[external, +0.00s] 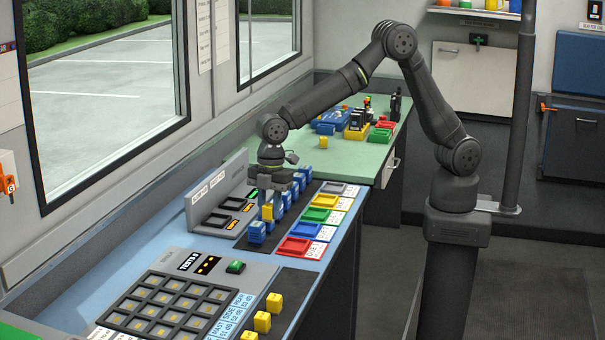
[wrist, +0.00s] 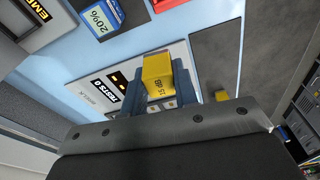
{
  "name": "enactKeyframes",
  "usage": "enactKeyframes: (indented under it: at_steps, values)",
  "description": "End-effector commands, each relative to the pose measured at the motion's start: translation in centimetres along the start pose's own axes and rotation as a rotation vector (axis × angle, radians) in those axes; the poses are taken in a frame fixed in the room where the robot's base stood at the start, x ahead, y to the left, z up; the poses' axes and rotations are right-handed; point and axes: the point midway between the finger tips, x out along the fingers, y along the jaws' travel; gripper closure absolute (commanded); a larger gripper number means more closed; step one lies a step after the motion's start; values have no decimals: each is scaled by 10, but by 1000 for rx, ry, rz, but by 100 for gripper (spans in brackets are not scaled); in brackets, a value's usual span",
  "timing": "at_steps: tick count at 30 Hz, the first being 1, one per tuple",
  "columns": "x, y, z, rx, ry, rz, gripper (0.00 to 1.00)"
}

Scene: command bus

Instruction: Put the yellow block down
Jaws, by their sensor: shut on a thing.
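My gripper (external: 268,212) hangs over the dark strip of the console in the external view, pointing down. It is shut on a yellow block (external: 267,213). In the wrist view the yellow block (wrist: 158,72), with dark lettering on it, sits between the two blue-grey fingers (wrist: 154,98). The block appears held above the console, though its exact height is hard to judge. A blue block (external: 257,232) stands on the strip close to the gripper, and it seems to be the one marked 20% in the wrist view (wrist: 100,19). Other blue blocks (external: 305,172) are partly hidden behind the gripper.
Coloured trays, including red (external: 295,248) and green (external: 316,215), line the strip's right side. A button panel (external: 168,305) lies in front. Several yellow blocks (external: 262,322) stand on the front dark strip. Another yellow block (external: 323,142) is on the green table (external: 345,162).

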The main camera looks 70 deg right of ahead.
Motion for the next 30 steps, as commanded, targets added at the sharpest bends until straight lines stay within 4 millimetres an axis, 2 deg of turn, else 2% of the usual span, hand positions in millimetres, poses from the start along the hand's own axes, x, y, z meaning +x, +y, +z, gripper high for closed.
enactKeyframes:
  at_steps: [1,6,11,15,24,30]
  values:
    - [-3,18,20,40,0,5,96]
    - [-10,65,83,149,0,18,96]
    - [-18,100,146,251,0,30,96]
    - [-26,124,204,342,0,42,96]
    - [-41,153,334,533,-1,64,96]
    - [-52,154,421,661,-1,79,96]
